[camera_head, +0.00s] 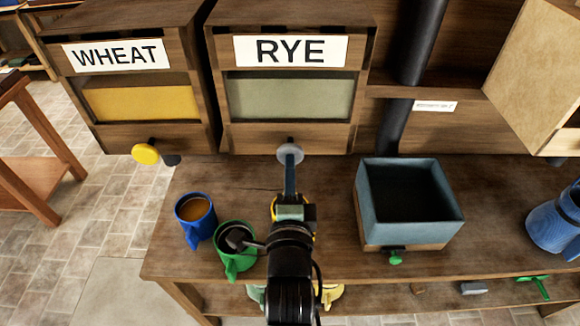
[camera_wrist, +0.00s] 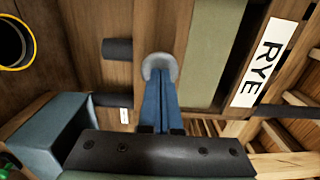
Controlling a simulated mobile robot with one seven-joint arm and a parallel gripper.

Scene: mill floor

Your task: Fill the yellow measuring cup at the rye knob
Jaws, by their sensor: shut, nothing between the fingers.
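The rye bin, marked by a white RYE label (camera_head: 290,51), has a round grey knob (camera_head: 290,153) low on its front. The knob also shows in the wrist view (camera_wrist: 159,66). My gripper (camera_head: 290,170) is shut and empty, its blue fingers (camera_wrist: 160,95) pressed together with the tips at the knob, seemingly touching it. The yellow measuring cup is mostly hidden behind my gripper in the head view, with a bit of yellow rim (camera_head: 274,207) showing. In the wrist view, a yellow-rimmed cup (camera_wrist: 33,46) stands at the upper left. Its inside is dark; I cannot tell any fill.
A blue cup (camera_head: 195,210) with orange-brown contents and a green cup (camera_head: 232,262) stand left of my arm. The wheat bin's yellow knob (camera_head: 145,154) is at left. A blue-grey open hopper (camera_head: 410,235) and a blue pitcher (camera_head: 552,228) stand at right.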

